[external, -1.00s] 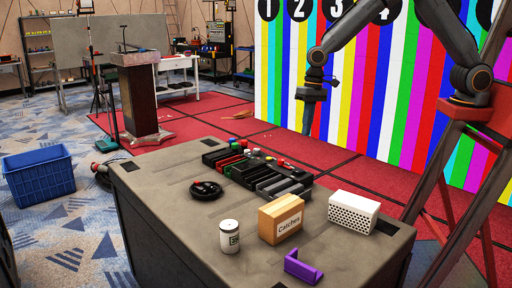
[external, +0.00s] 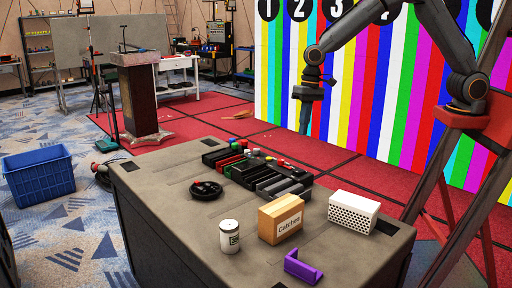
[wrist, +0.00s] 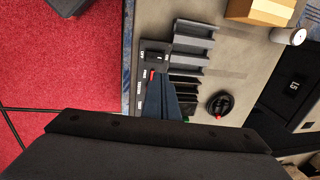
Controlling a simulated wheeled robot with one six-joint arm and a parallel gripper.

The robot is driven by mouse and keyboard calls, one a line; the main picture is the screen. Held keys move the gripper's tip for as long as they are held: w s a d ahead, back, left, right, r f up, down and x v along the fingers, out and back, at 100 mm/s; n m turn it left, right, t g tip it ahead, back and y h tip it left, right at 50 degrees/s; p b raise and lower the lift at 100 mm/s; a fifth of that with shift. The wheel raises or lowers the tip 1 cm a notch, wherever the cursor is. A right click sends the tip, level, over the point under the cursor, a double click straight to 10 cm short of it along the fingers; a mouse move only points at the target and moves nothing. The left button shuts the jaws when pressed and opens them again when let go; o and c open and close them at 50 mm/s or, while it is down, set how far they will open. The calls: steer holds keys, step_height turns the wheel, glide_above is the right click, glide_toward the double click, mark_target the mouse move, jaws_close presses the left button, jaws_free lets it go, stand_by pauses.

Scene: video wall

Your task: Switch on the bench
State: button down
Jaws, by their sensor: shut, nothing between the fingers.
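The grey bench (external: 165,190) stands in the foreground of the external view. A dark control strip (wrist: 154,57) with small white labels runs along its far edge, and a small red switch (wrist: 151,75) shows on it in the wrist view. I cannot tell the switch's position.
Black and grey trays (external: 272,187), a black coil (external: 206,189), a white can (external: 229,236), a cardboard box (external: 281,219), a white perforated box (external: 353,212) and a purple bracket (external: 303,268) sit on the bench. The bench's left part is mostly clear.

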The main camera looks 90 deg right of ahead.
steer(key=p, duration=0.3)
glide_above(299, 171)
step_height(299, 171, down, 12)
steer(key=shift+w+f, duration=0.15)
steer(key=shift+w+a+f+p, duration=0.15)
steer(key=shift+f+p, duration=0.25)
steer(key=shift+f, duration=0.4)
steer(key=shift+w+a+f+b, duration=0.1)
steer(key=shift+f+b, duration=0.15)
steer(key=shift+b, duration=0.05)
steer(key=shift+s+d+r+p, duration=0.1)
steer(key=shift+s+d+p, duration=0.35)
steer(key=shift+s+d, duration=0.15)
